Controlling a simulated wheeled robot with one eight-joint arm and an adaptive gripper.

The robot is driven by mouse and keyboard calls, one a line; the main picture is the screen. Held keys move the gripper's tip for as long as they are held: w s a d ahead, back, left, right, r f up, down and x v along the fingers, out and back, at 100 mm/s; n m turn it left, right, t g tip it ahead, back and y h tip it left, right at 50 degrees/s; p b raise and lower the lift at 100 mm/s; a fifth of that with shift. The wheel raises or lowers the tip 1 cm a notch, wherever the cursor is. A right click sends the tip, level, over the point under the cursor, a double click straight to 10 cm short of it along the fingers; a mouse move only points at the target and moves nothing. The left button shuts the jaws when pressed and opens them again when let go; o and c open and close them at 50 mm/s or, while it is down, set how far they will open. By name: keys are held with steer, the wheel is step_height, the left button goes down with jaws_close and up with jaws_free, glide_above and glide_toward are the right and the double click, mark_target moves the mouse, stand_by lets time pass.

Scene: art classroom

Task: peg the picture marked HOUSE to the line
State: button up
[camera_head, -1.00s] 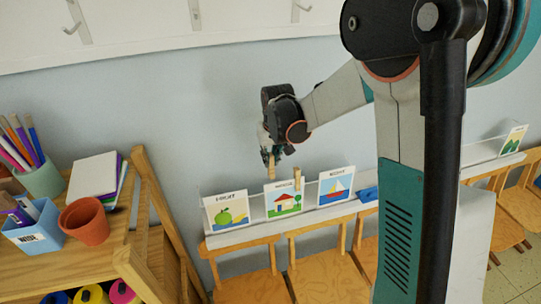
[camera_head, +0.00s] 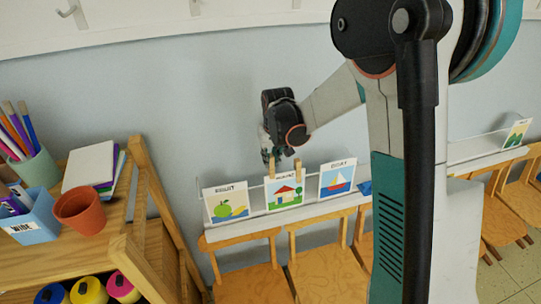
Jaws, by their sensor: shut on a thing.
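The picture marked HOUSE (camera_head: 284,192) shows a red-roofed house and stands upright between the fruit picture (camera_head: 226,205) and the boat picture (camera_head: 338,179), above a white ledge. A wooden peg (camera_head: 298,168) is at its top right corner. My gripper (camera_head: 272,158) is above its top left corner, pointing down, shut on a second wooden peg (camera_head: 271,170). That peg's lower end meets the card's top edge; I cannot tell whether it grips the card. The thin line (camera_head: 474,136) shows at the right; behind the HOUSE picture it is hard to make out.
Wooden chairs (camera_head: 254,284) stand below the white ledge (camera_head: 246,233). At left a wooden shelf (camera_head: 88,254) holds a terracotta pot (camera_head: 80,212), a blue box (camera_head: 34,222) and books (camera_head: 88,167). Another picture (camera_head: 517,133) is at far right. My arm hides part of the ledge.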

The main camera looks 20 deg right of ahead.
mark_target(271, 166)
steer(key=shift+s+f+b, duration=0.15)
steer(key=shift+f+b, duration=0.6)
steer(key=shift+f, duration=0.2)
steer(key=shift+s+f+b, duration=0.1)
steer(key=shift+f+b, duration=0.65)
steer(key=shift+f, duration=0.15)
steer(key=o, duration=0.9)
steer(key=shift+o, duration=1.2)
